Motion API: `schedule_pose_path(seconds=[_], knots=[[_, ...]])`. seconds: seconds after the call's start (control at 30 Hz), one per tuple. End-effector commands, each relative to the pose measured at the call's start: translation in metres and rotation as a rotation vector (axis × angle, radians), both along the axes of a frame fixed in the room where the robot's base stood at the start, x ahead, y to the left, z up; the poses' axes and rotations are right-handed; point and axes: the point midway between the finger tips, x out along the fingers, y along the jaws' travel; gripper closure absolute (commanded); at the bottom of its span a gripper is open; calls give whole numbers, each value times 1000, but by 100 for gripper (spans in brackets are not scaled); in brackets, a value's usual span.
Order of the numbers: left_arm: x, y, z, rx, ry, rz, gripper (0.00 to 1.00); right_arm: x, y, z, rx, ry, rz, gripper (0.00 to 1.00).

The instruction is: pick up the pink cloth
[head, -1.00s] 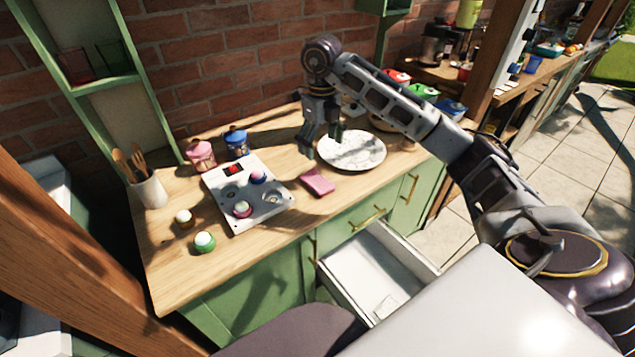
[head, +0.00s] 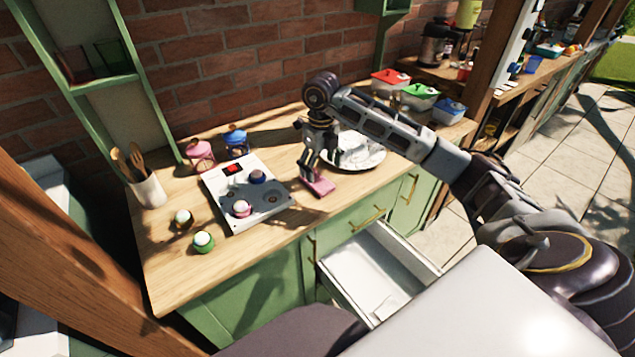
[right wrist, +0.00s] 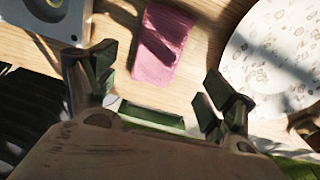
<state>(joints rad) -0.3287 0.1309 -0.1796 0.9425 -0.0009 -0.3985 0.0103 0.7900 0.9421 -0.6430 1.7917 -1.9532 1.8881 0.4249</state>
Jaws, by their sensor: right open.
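The pink cloth (head: 321,186) lies folded flat on the wooden counter, between the white stove plate and the speckled plate. My right gripper (head: 313,178) is over the cloth's far side in the head view and hides part of it. In the right wrist view the cloth (right wrist: 163,45) shows ahead of the spread fingers (right wrist: 160,92), with nothing between them. The gripper is open and empty. Whether a fingertip touches the cloth I cannot tell. My left gripper is not in view.
The speckled plate (head: 369,160) is just right of the gripper, partly hidden by my arm. The white stove plate (head: 225,207) with two cupcakes is to the left. An open white drawer (head: 362,265) juts out below the counter (head: 170,260). A brick wall stands behind.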

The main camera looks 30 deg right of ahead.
Motion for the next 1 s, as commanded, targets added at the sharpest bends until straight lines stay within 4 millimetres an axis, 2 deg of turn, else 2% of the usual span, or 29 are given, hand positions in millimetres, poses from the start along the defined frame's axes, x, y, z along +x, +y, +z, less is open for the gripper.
schedule_pose_path(seconds=[0.37,0.8,1.0], knots=[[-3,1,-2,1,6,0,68,-1,1,-5,1,1,0,16],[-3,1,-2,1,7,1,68,-5,2,-44,1,2,0,16],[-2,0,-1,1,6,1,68,-4,2,-52,1,0,0,16]])
